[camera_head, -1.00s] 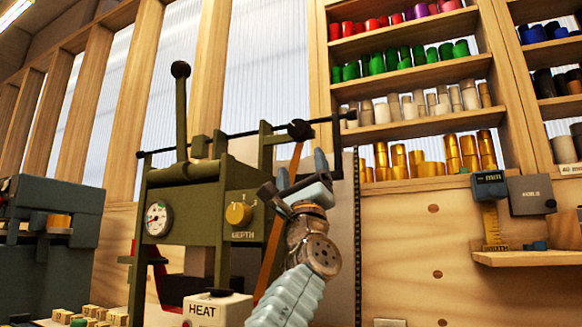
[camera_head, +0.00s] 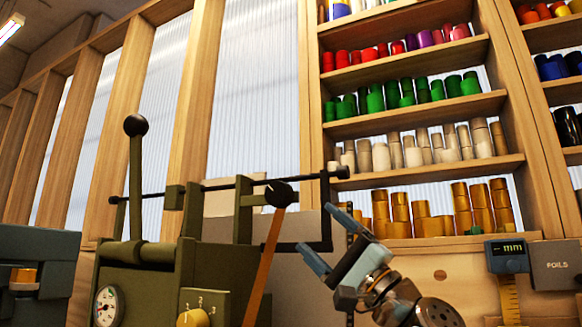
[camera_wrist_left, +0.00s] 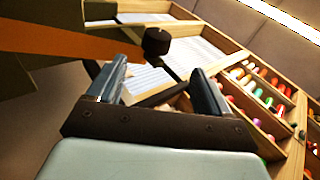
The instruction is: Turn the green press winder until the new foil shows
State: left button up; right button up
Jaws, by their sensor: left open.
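The green press (camera_head: 140,270) stands at left in the head view, with a dark winder rod (camera_head: 215,187) across its top. A dark cranked bar (camera_head: 326,205) hangs at the rod's right end. An orange-brown foil strip (camera_head: 264,265) slants down from a round black hub (camera_head: 278,193); the strip (camera_wrist_left: 75,43) and what looks like the hub (camera_wrist_left: 157,42) also show in the left wrist view. My left gripper (camera_head: 319,232) is open beside the cranked bar's lower part; contact cannot be told. Its fingers (camera_wrist_left: 155,85) have nothing gripped between them. My right gripper is out of view.
Shelves (camera_head: 425,115) of coloured foil rolls stand at the back right. A grey box (camera_head: 556,262) and a gauge marked mm (camera_head: 507,256) are at lower right. A grey-blue machine (camera_head: 35,250) is at far left.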

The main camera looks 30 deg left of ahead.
aim_at(284, 201)
pick_arm(q)
jog(key=shift+n+g+h, duration=0.3)
jog(key=shift+n+g, duration=0.2)
jog(key=shift+g, duration=0.2)
jog(key=p+x, duration=0.5)
jog(key=x, duration=0.6)
jog(key=shift+a+r, duration=0.2)
jog(key=shift+r, duration=0.15)
jog(key=shift+a+r+p, duration=0.35)
jog(key=shift+a+r, duration=0.05)
jog(key=shift+a, duration=0.25)
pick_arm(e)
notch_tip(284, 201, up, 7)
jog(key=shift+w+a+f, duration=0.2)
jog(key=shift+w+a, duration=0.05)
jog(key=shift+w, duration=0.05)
pick_arm(q)
jog(key=shift+c, duration=0.3)
